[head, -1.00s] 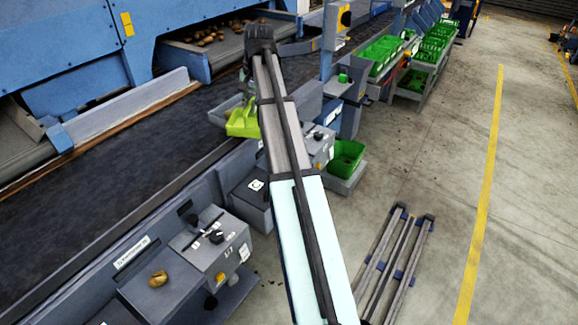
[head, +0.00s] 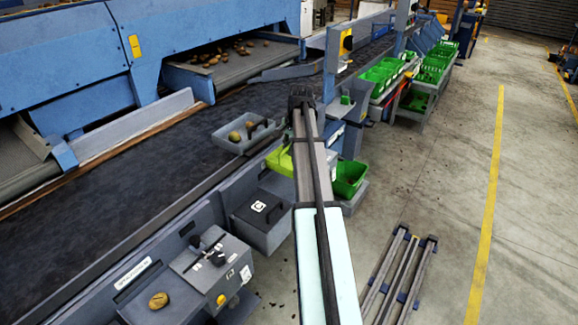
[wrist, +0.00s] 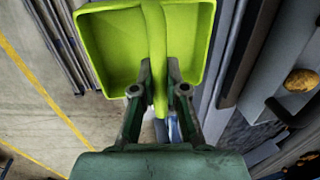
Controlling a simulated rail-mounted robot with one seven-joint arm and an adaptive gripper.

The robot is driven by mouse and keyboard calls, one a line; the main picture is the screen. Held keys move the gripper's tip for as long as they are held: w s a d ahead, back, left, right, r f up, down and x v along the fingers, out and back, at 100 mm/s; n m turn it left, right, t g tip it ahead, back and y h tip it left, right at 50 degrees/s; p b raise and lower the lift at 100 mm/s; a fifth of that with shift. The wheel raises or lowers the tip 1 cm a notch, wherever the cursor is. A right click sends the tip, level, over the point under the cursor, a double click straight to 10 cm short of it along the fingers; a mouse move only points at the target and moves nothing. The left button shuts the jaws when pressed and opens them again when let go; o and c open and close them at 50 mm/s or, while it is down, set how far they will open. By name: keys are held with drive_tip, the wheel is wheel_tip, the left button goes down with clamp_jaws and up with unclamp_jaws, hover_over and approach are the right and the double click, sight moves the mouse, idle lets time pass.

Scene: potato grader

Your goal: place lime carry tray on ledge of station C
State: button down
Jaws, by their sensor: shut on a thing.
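The lime carry tray (wrist: 108,48) is in my gripper (wrist: 159,76) in the wrist view. Its two hollow compartments lie either side of a raised middle bar. The two fingers are shut on this bar from both sides. In the head view part of the lime tray (head: 279,160) shows just left of my arm, above the row of grey stations; my arm hides the rest of it and the gripper. Station C (head: 262,218) is a grey box with a white C label, nearer than the tray. I cannot make out its ledge clearly.
A grey bin (head: 222,138) with potatoes stands by the dark conveyor belt (head: 110,185). A green crate (head: 350,181) is right of my arm. A nearer grey station (head: 150,282) bears one potato (head: 158,300). The floor (head: 430,190) at right is largely open.

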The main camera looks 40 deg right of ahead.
sight(290, 165)
wheel_tip(290, 165, down, 9)
drive_tip(key=shift+p, duration=0.7)
drive_tip(key=c, duration=1.2)
unclamp_jaws()
drive_tip(key=shift+f, duration=0.1)
wheel_tip(290, 165, up, 12)
drive_tip(key=s+b, duration=0.2)
drive_tip(key=shift+d, duration=0.3)
drive_tip(key=shift+s, duration=0.1)
